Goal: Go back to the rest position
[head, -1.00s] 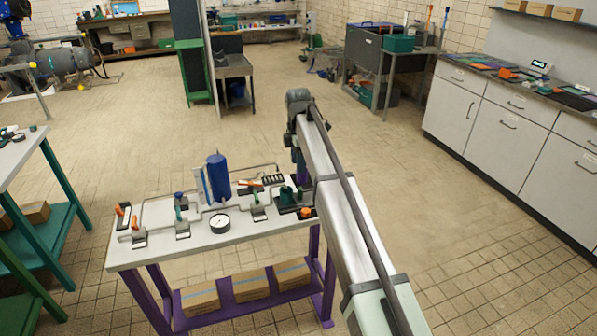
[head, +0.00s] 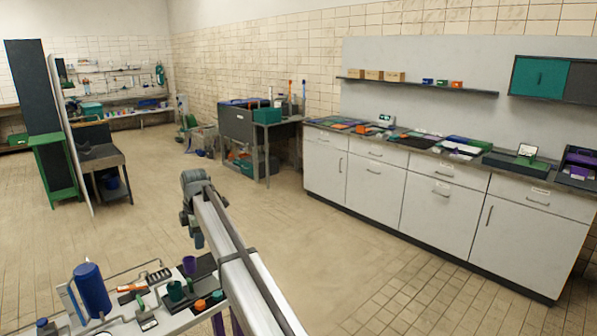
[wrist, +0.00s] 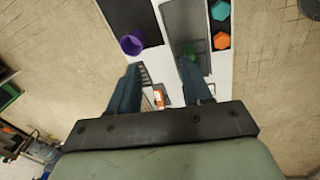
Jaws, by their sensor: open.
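My gripper (wrist: 158,68) shows in the wrist view with its two dark blue fingers apart and nothing held between them. It hangs above the white bench top (wrist: 167,15). A purple cup (wrist: 132,43) stands beyond the left fingertip. A teal hexagonal piece (wrist: 220,10) and an orange one (wrist: 222,40) sit in a black holder to the right. In the head view my arm reaches up from the bottom edge over the bench's right end, and the fingers are not visible there. The purple cup (head: 198,266) is left of the arm.
The bench carries a blue cylinder (head: 91,290), a green fitting (head: 175,290) and pipes. White cabinets (head: 400,190) with a cluttered counter line the right wall. A grey workbench (head: 265,138) stands at the back. The tiled floor between is clear.

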